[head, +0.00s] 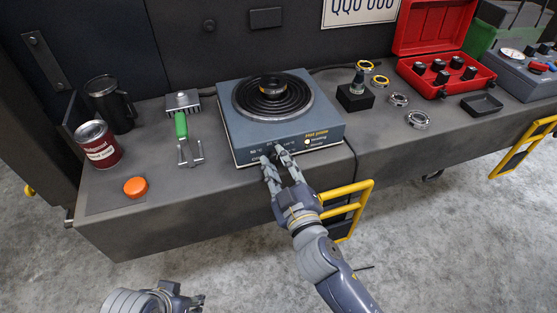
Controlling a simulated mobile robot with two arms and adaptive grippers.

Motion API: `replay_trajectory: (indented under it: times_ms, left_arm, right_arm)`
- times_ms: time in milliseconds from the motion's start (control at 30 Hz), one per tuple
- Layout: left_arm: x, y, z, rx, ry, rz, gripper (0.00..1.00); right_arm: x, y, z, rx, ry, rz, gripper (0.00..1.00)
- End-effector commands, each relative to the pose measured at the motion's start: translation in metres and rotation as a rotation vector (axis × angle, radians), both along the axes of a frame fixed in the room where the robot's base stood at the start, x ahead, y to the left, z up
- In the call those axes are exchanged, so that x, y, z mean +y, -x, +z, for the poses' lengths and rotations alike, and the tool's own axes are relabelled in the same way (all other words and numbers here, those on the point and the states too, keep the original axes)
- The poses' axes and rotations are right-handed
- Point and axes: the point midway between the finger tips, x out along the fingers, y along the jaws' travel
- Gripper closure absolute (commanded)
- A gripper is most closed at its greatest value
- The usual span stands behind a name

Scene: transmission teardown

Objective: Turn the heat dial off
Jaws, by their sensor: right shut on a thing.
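The hot plate (235,135) is a blue-grey box with a black coil on top, standing on the grey bench. A dark ring-shaped part (271,86) sits on the coil. The heat dial (277,149) is on the front face, mostly hidden by my fingers. My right gripper (276,156) reaches it from the front and is shut on it. The dial's pointer cannot be made out. A small pale light (307,142) shows to the right of the dial. My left gripper (190,300) is low at the bottom edge, away from the bench; its opening is unclear.
Right are a black stand (355,97), several metal rings and a red case (436,30). A yellow handle (350,190) juts from the bench front.

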Motion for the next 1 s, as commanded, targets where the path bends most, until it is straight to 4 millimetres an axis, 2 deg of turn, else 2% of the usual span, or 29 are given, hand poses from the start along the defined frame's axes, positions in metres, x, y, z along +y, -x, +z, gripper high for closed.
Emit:
replay_trajectory:
  times_ms: [533, 567, 633, 1000]
  left_arm:
    - [-0.0001, -0.0003, 0.0018, -0.001, 0.000, 0.000, 0.60]
    - [-0.0002, -0.0002, 0.0018, -0.001, 0.000, 0.000, 0.60]
    - [-0.0002, -0.0002, 0.0018, -0.001, 0.000, 0.000, 0.60]
    - [-0.0006, -0.0005, 0.0014, -0.001, 0.002, 0.000, 0.60]
  right_arm:
    - [0.0007, -0.0002, 0.0020, -0.012, 0.023, 0.002, 0.97]
    - [0.0008, -0.0002, 0.0021, -0.012, 0.023, 0.002, 0.69]
    - [0.0008, -0.0001, 0.0019, -0.011, 0.023, 0.001, 0.54]
    - [0.0003, 0.0000, 0.0004, -0.009, 0.024, 0.001, 0.54]
